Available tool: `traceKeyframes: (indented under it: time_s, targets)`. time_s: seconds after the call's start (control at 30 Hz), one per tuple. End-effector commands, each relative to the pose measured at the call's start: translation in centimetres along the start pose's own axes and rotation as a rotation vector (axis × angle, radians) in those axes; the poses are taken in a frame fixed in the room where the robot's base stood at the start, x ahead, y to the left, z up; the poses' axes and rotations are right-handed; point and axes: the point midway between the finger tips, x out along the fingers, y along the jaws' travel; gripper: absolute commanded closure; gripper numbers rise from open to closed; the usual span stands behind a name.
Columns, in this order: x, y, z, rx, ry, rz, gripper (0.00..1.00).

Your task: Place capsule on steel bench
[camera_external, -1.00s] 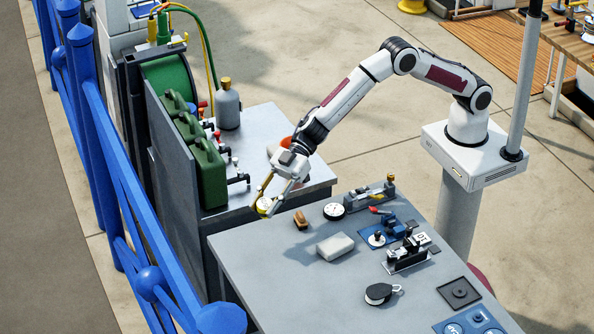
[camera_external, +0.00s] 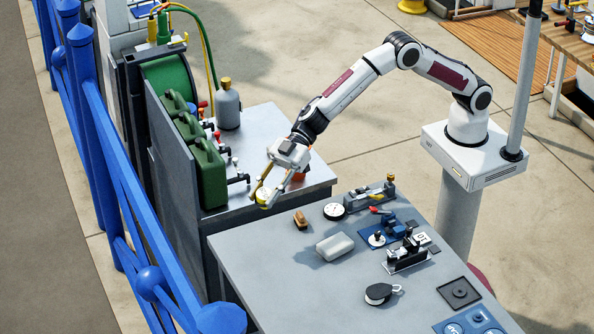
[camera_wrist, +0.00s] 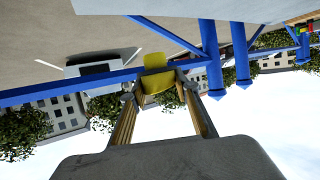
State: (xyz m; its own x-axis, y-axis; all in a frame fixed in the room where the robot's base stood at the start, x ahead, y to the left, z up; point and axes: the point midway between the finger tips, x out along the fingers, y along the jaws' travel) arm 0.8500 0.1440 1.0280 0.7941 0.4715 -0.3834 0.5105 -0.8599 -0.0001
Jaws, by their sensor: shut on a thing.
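My gripper (camera_external: 264,192) is shut on a small yellow capsule (camera_external: 264,199) with a pale face, which also shows in the wrist view (camera_wrist: 157,84) between the two fingertips. The gripper hangs above the gap region between two benches in the external view. The grey bench (camera_external: 290,272) in the foreground has a flat metal-looking top. A second steel-topped bench (camera_external: 264,124) stands behind it. The capsule appears in the air, apart from both tops; its exact height is hard to tell.
A brown-handled brush (camera_external: 300,220), a pale block (camera_external: 334,246), a dial gauge (camera_external: 334,211) and a black pulley (camera_external: 379,293) lie on the front bench. Green canisters (camera_external: 208,173) and a grey bottle (camera_external: 228,106) stand behind. The front bench's left part is clear. Blue railing (camera_external: 125,195) runs along the left.

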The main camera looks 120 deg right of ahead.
Motion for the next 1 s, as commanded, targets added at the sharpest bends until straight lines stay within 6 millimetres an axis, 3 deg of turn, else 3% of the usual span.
traceKeyframes:
  time_s: [0.1, 0.47, 1.0]
  targets:
    - [-0.7, 0.0, -1.7, -0.003, 0.005, 0.001, 0.91]
    - [-5.1, 7.2, 0.7, 0.02, -0.001, 0.055, 0.91]
    - [-16.3, 19.6, 5.5, 0.063, 0.0, 0.164, 0.91]
